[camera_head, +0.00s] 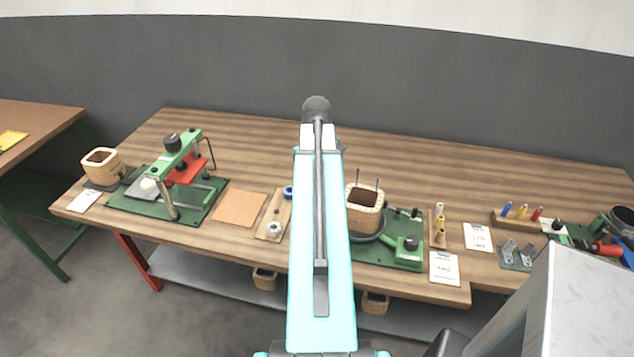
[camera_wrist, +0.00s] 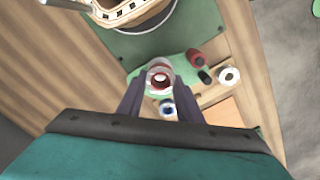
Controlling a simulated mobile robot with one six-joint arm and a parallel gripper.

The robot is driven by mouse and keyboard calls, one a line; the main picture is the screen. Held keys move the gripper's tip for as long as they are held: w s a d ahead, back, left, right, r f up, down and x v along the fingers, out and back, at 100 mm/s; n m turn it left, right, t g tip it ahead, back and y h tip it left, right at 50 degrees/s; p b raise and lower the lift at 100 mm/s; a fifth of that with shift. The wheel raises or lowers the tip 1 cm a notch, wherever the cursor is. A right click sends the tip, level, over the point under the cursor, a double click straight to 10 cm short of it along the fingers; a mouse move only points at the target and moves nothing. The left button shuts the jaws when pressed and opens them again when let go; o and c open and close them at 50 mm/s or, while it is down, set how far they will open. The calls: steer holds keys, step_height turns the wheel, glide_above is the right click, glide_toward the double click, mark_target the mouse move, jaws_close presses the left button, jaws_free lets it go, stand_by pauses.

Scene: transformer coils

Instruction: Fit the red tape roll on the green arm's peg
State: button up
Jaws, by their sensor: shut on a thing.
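In the wrist view my gripper (camera_wrist: 160,93) is shut on the red tape roll (camera_wrist: 153,70), which shows as a red ring with a pale rim and a light centre. The roll is over a light green part (camera_wrist: 136,74), which seems to be the green arm, beside the green base plate (camera_wrist: 160,42). I cannot tell whether the roll touches the arm or is around its peg; the peg is not clearly visible. In the head view my own arm hides the gripper, the roll and this green arm.
The wooden coil former (camera_head: 365,211) stands close to the gripper. A small tray (camera_head: 262,232) holds a blue roll (camera_head: 288,192) and a white roll (camera_head: 273,229). A dark red round part (camera_wrist: 197,58) lies right of the held roll. A tan sheet (camera_head: 239,208) lies left of the tray.

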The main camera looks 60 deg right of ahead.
steer(key=shift+f, duration=1.05)
stand_by(0.6)
steer(key=o, duration=1.5)
steer(key=shift+r, duration=0.15)
steer(key=shift+r+p, duration=1.7)
steer(key=shift+r, duration=0.7)
steer(key=shift+f, duration=0.1)
